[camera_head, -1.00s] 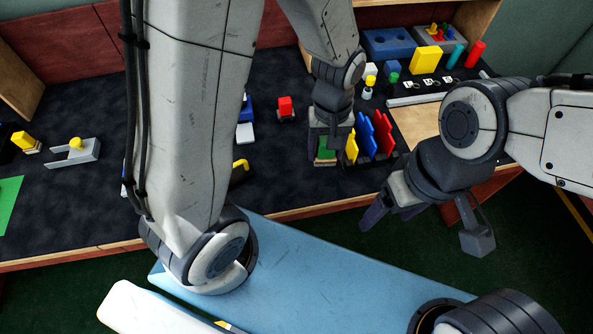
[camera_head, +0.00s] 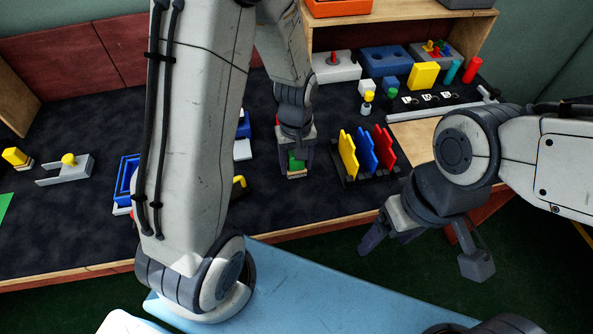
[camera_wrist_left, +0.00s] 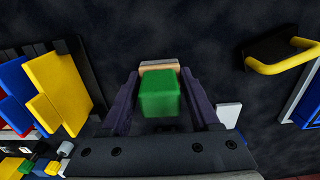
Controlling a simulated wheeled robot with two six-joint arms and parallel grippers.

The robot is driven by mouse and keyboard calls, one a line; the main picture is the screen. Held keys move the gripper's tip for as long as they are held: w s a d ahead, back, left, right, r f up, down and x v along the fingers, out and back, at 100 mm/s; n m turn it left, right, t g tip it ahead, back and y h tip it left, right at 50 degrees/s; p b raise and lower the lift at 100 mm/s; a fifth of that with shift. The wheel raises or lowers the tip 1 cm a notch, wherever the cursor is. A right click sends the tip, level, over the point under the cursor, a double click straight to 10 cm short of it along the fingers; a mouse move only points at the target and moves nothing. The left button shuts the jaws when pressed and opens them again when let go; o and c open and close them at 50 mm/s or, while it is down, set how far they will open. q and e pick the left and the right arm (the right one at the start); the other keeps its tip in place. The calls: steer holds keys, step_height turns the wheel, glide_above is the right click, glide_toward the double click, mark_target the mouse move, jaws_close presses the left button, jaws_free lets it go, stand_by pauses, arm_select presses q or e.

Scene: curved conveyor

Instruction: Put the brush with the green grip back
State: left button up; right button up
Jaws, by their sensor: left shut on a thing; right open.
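My left gripper (camera_head: 296,165) is shut on the brush with the green grip (camera_head: 296,160), left of the rack with yellow, blue and red pieces. In the left wrist view the green grip (camera_wrist_left: 161,97) sits between the two dark fingers, with a tan edge (camera_wrist_left: 158,65) beyond it. The brush is low over the dark table top; I cannot tell whether it touches. My right gripper (camera_head: 385,240) is open and empty, in front of the table edge on the right.
The black rack (camera_head: 352,179) holds upright yellow, blue and red pieces, close to the right of my left gripper. A yellow-handled dark object (camera_head: 238,183) and a blue tray (camera_head: 127,178) lie to the left. Dark table between gripper and front edge is clear.

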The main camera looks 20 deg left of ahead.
mark_target(296, 172)
arm_select(q)
steer(key=shift+f, duration=1.7)
steer(key=shift+f, duration=0.15)
steer(key=o, duration=1.5)
steer(key=shift+c, duration=0.2)
